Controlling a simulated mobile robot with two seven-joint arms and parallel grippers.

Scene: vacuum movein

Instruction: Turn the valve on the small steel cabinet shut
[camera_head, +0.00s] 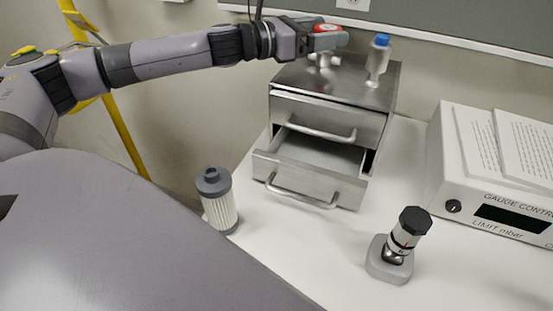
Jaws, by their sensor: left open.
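The small steel cabinet (330,95) stands on the white bench at centre right. On its top, at the back left, is a pale metal valve body (323,60), with a red part (327,28) above it that looks like its handle. My left gripper (336,39) reaches in from the left and is open, with its fingers at the red part. Its fingers and wrist partly hide the valve, and I cannot tell whether they touch it. A pale fitting with a blue cap (380,58) stands upright on the cabinet's right side. My right gripper is out of view.
The cabinet's lower drawer (310,182) is pulled out; the upper one (325,120) looks shut. A filter cartridge (220,205) stands at the left bench edge. A black-knobbed device (393,255) and a gauge controller (490,205) with papers stand right. The bench's front middle is clear.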

